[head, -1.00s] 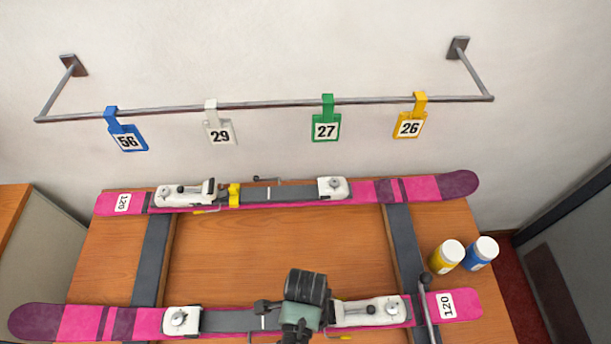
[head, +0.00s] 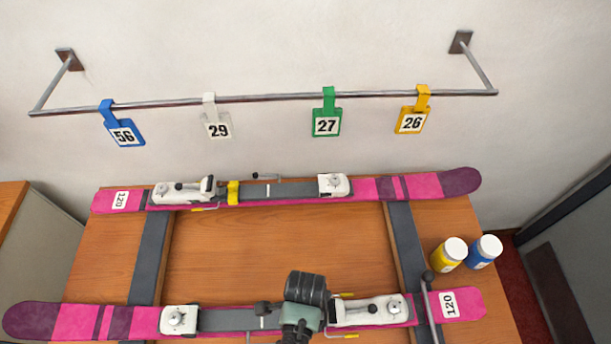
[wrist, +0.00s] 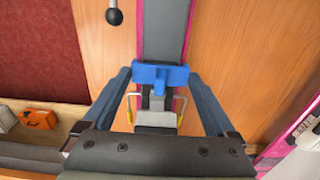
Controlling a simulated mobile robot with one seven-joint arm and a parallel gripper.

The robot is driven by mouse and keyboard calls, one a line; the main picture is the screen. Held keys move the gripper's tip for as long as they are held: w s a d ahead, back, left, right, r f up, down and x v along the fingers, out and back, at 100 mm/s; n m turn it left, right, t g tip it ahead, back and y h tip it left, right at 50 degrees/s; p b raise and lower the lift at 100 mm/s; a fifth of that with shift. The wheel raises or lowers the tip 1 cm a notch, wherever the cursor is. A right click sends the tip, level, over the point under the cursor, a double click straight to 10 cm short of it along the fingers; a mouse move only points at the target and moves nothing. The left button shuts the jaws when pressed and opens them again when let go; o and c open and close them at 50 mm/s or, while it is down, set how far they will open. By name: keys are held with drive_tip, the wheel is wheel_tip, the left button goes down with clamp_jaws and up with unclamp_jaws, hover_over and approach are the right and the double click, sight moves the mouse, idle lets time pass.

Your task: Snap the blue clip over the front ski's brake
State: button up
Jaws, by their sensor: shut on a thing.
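My gripper (head: 304,290) is over the front ski (head: 75,322), near the middle of its binding, and hides part of it in the head view. In the wrist view my gripper (wrist: 160,80) is shut on the blue clip (wrist: 148,74), one finger at each side. The clip lies across the ski's width, above the dark binding strip. Just below it in that picture are the brake's (wrist: 132,108) two wire arms with yellow ends, one on each side. I cannot tell whether the clip touches the brake. The clip is hidden in the head view.
The rear ski (head: 300,197) has a yellow clip (head: 233,192) on it. Tagged clips hang from a wall rail (head: 260,98). A yellow jar (head: 449,254) and a blue jar (head: 485,252) stand at the right. A ball-ended lever (head: 429,285) stands beside the front ski.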

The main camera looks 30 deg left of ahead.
drive_tip(key=shift+f, duration=0.3)
drive_tip(key=o, duration=1.1)
drive_tip(key=shift+o, duration=0.2)
drive_tip(key=shift+r, duration=0.15)
wheel_tip(320, 180, up, 10)
drive_tip(key=p, duration=1)
